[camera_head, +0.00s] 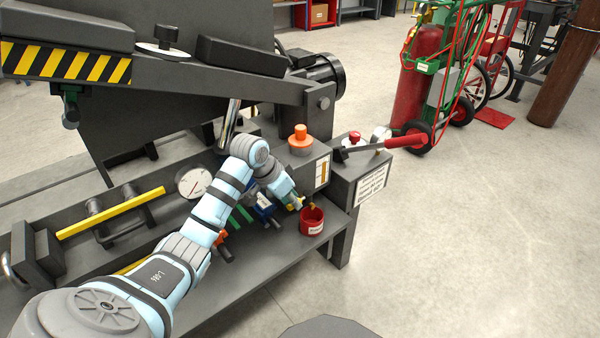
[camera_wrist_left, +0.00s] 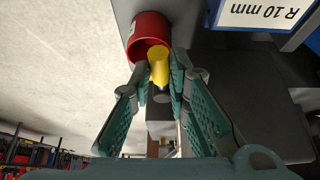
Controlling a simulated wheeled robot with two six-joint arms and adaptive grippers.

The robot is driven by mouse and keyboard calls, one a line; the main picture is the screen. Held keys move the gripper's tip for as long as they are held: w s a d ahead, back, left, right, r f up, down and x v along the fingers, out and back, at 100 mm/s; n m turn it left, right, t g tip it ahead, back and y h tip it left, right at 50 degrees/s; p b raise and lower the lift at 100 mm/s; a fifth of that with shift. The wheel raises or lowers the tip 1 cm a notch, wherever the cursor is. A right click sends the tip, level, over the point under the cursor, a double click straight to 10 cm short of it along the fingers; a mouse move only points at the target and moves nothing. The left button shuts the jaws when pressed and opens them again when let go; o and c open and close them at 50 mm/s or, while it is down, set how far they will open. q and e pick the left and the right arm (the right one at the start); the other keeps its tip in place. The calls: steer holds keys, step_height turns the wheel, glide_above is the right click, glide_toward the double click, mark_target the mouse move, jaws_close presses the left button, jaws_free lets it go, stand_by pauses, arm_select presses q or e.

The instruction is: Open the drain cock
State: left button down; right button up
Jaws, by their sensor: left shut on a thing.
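My left gripper (camera_head: 296,203) reaches the front of the dark machine, just above and left of a small red cup (camera_head: 313,222). In the left wrist view its two green fingers close around a yellow handle (camera_wrist_left: 158,62), which looks like the handle of the drain cock. The gripper is shut on it. The red cup also shows in the left wrist view (camera_wrist_left: 148,30), right beside the handle. The cock's body is mostly hidden behind the gripper in the head view. My right gripper is not in view.
An orange-capped filler (camera_head: 300,140) and a sight gauge (camera_head: 322,171) sit above the cup. A red-handled lever (camera_head: 400,143) juts out at right. A round dial gauge (camera_head: 193,182) and a yellow bar (camera_head: 110,213) lie left. Open floor (camera_head: 470,230) spreads at right.

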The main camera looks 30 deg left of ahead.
arm_select(q)
steer(key=shift+a+f, duration=0.15)
steer(key=shift+f, duration=0.05)
steer(key=shift+s, duration=0.1)
steer(key=shift+s+r+n+p, duration=0.15)
steer(key=shift+n+p, duration=0.15)
steer(key=shift+p, duration=0.5)
steer(key=shift+d+n+y+p, duration=0.45)
steer(key=shift+n+p, duration=0.25)
steer(key=shift+p, duration=0.55)
steer(key=shift+d+p, duration=0.1)
steer(key=shift+p, duration=0.25)
steer(key=shift+f, duration=0.2)
